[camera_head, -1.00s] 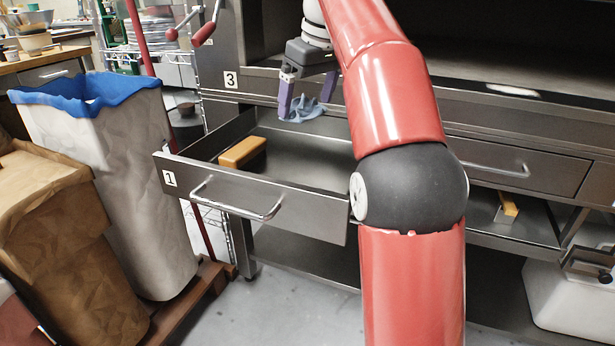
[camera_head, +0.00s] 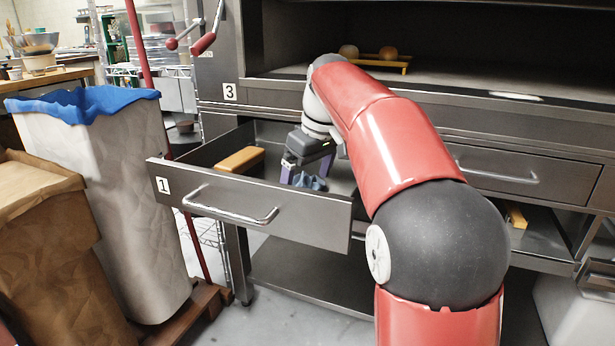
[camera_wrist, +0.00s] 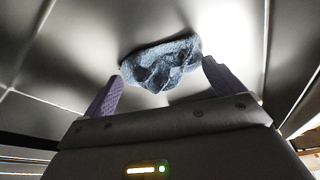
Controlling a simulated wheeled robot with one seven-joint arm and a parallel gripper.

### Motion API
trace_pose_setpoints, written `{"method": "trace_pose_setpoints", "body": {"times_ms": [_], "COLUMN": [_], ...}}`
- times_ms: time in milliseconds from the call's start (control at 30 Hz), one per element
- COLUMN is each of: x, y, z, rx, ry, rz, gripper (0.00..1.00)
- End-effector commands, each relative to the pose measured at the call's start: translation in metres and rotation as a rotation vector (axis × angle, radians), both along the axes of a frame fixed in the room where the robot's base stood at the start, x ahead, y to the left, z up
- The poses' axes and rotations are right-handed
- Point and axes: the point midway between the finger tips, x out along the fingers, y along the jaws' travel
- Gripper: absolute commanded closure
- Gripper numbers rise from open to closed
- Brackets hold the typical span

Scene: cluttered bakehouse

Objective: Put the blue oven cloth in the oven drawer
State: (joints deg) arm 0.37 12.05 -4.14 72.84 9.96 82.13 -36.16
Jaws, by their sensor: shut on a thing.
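The blue oven cloth (camera_head: 311,182) is a crumpled bundle between the purple fingers of my gripper (camera_head: 303,176). My gripper is shut on it, down inside the open oven drawer (camera_head: 228,195) marked 1. In the wrist view the cloth (camera_wrist: 162,64) lies between the two fingertips of my gripper (camera_wrist: 158,82), with the grey metal drawer surface behind it. I cannot tell whether the cloth touches the drawer floor. The drawer's front panel hides part of the inside in the head view.
A tan block (camera_head: 241,159) lies in the drawer, left of my gripper. A bin with a blue liner (camera_head: 90,105) and a brown paper sack (camera_head: 45,240) stand to the left. The oven chamber above holds a yellow rack (camera_head: 382,64) with two round items.

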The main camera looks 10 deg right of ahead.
Motion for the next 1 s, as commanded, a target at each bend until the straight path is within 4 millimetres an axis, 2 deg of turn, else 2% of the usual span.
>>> {"method": "trace_pose_setpoints", "body": {"times_ms": [100,133,167,367,533,800,1000], "x": [0.000,0.000,0.000,0.000,0.000,-0.009,-0.014], "y": [0.000,0.000,0.000,0.000,0.000,-0.008,-0.011], "z": [-0.004,-0.004,-0.004,-0.003,-0.011,0.044,0.066], "rx": [0.001,0.001,0.000,0.000,0.000,0.001,0.002], "ry": [0.011,0.011,0.012,0.010,0.008,0.005,0.006], "rz": [0.000,-0.001,-0.001,-0.001,-0.001,-0.002,-0.002], "gripper": [0.25,0.04,0.00,0.00,0.00,0.00,0.00]}}
